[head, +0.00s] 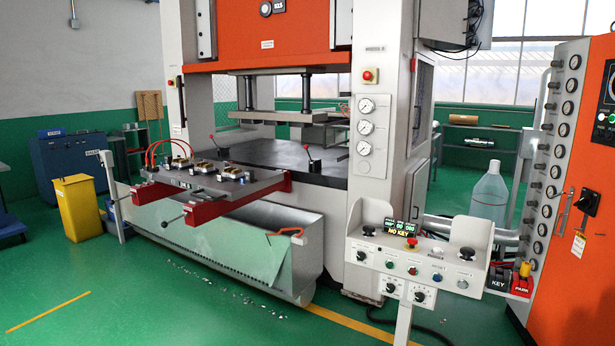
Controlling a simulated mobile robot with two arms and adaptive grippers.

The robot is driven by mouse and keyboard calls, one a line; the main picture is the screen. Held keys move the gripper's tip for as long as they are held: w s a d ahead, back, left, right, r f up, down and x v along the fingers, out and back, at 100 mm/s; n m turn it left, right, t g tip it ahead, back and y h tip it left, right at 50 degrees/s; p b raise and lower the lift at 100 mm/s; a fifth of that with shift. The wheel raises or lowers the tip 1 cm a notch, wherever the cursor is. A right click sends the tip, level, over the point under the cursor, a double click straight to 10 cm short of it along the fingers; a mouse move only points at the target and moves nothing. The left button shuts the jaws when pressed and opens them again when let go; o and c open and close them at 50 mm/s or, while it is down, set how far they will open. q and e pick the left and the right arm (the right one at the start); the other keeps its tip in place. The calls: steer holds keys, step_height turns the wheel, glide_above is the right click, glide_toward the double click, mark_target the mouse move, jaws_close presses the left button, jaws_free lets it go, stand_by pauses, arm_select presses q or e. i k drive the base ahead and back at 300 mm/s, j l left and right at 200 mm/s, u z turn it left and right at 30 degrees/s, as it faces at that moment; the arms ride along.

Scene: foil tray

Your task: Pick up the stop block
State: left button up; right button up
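No thing is clearly marked as the stop block, and I cannot tell which one it is. A small yellow-orange piece (525,269) sits upright in the red holder labelled PARK (521,287), at the right end of the control console. The black holder labelled KEY (498,282) beside it looks empty. Several small tan and dark blocks (205,167) stand on the grey plate (255,187) in front of the press bed. Neither of my grippers is in view.
The press (265,50) fills the middle. The console (420,262), its display reading NO KEY, stands front right beside an orange cabinet (568,200). A metal trough (215,245) lies below the plate. Scraps litter the floor before it. The green floor at front left is clear.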

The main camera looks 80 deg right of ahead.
mark_target(249, 174)
steer(key=z, duration=2.3)
steer(key=i+j, duration=0.1)
steer(key=i+u, duration=0.05)
